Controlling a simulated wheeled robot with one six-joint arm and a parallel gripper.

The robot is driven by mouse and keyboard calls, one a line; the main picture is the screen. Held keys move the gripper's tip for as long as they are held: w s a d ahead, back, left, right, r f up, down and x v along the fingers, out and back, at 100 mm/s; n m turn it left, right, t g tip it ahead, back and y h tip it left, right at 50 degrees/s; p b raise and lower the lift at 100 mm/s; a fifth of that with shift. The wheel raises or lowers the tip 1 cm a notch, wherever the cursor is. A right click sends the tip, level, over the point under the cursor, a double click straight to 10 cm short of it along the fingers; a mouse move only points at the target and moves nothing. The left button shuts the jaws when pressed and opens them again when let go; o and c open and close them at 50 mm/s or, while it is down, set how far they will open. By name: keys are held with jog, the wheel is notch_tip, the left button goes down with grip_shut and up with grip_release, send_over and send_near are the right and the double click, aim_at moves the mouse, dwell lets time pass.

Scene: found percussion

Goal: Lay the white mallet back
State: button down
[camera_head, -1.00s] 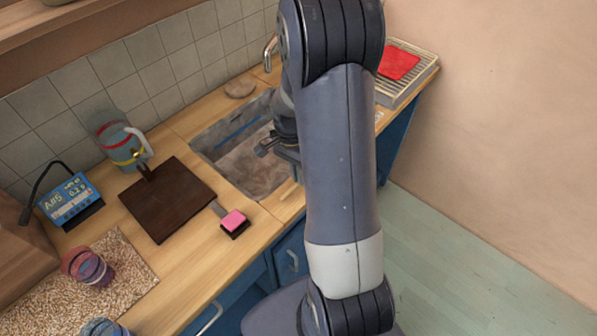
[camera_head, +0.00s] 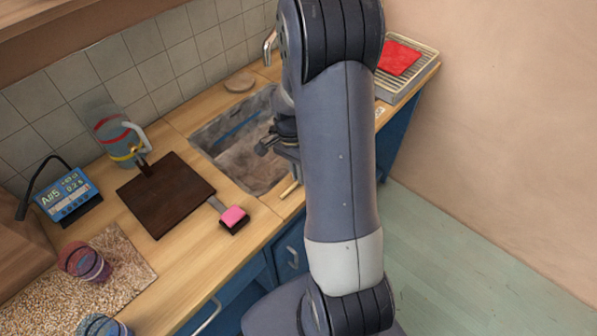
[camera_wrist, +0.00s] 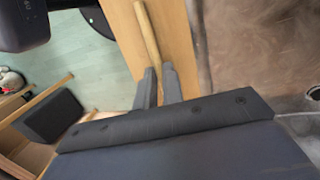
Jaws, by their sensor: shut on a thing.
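The mallet shows as a pale wooden handle (camera_wrist: 147,32) in the wrist view, running up from between my fingers above the counter's edge strip. A short piece of the wooden stick (camera_head: 289,189) also shows in the head view, at the sink's front edge beside my arm. The mallet's white head is not visible. My gripper (camera_wrist: 159,72) is shut on the handle. In the head view, part of my wrist shows over the sink, and my arm hides the fingertips.
The sink (camera_head: 235,150) lies left of my arm. A dark board (camera_head: 165,195), a pink-topped block (camera_head: 234,217), a banded jug (camera_head: 115,135) and a blue display (camera_head: 70,194) stand on the counter. Banded cups (camera_head: 84,262) are on a speckled mat (camera_head: 125,262). A red cloth (camera_head: 399,57) lies on a rack.

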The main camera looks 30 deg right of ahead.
jog(key=c, duration=1.5)
grip_release()
jog(key=shift+o, duration=0.2)
jog(key=shift+w+r, duration=0.2)
jog(key=shift+r, duration=0.2)
jog(key=v, duration=1)
jog(key=shift+s, duration=0.2)
